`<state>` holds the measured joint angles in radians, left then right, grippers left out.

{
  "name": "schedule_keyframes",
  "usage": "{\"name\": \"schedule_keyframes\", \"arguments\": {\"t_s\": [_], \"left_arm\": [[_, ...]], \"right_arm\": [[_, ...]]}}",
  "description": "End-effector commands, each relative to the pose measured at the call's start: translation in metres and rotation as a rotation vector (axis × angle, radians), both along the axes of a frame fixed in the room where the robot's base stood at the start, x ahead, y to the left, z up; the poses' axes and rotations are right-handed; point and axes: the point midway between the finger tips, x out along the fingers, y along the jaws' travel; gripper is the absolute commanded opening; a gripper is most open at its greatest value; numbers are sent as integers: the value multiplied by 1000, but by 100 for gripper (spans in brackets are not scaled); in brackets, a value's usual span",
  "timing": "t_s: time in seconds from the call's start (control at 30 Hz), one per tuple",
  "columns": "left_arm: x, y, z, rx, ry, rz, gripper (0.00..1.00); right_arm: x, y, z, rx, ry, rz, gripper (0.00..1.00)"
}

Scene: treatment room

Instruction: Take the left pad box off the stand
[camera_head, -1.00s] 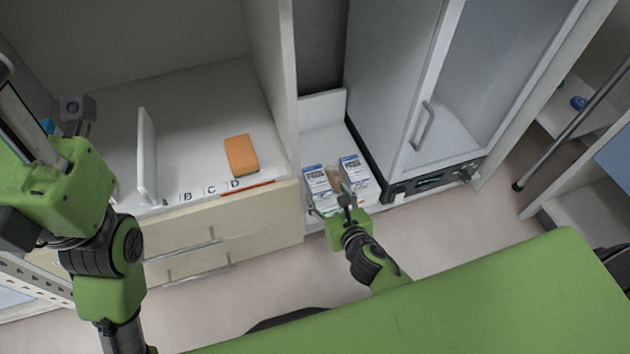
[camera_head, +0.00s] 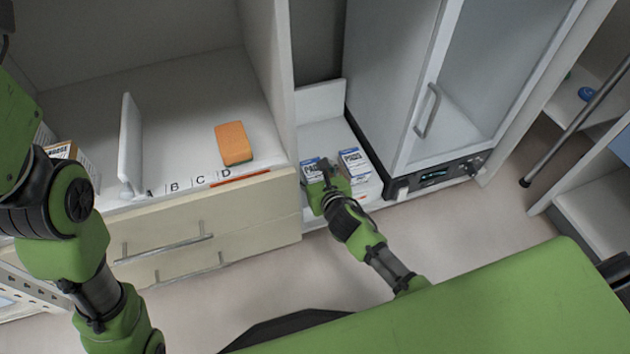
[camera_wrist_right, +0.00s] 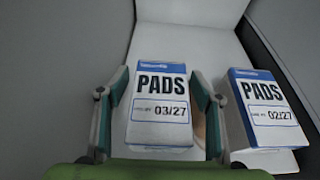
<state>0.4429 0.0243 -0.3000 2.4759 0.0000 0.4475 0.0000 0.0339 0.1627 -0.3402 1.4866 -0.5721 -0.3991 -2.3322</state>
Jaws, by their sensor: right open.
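The left pad box (camera_wrist_right: 160,105), white and blue and marked PADS 03/27, stands on the white stand (camera_wrist_right: 190,38). In the head view this box (camera_head: 310,168) is partly hidden by my right gripper (camera_head: 326,172). In the right wrist view my right gripper (camera_wrist_right: 160,100) is open, with one finger on each side of the left box. I cannot tell whether the fingers touch it. The right pad box (camera_wrist_right: 268,108), marked 02/27, stands to the right, beside the right finger; it also shows in the head view (camera_head: 354,162). My left gripper is out of view.
A grey cabinet with a glass door and handle (camera_head: 427,110) stands right of the stand. An orange block (camera_head: 233,143) lies on the shelf to the left, behind letters. A white divider (camera_head: 130,145) and cartons (camera_head: 66,152) are farther left.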

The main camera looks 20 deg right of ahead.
Motion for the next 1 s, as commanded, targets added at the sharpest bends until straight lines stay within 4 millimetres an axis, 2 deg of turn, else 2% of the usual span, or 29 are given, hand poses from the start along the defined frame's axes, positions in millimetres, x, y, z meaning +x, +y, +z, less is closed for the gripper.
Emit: {"name": "schedule_keyframes", "arguments": {"t_s": [0.3,0.33,0.47,0.5,1.0], "left_arm": [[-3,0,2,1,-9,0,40],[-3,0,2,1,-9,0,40],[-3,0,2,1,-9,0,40],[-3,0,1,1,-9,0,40],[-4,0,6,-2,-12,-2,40]], "right_arm": [[4,0,-1,0,1,0,60],[4,0,-1,0,1,0,55],[4,0,-1,0,0,0,21],[4,0,-1,1,0,0,17],[4,0,6,0,-1,0,17]]}}
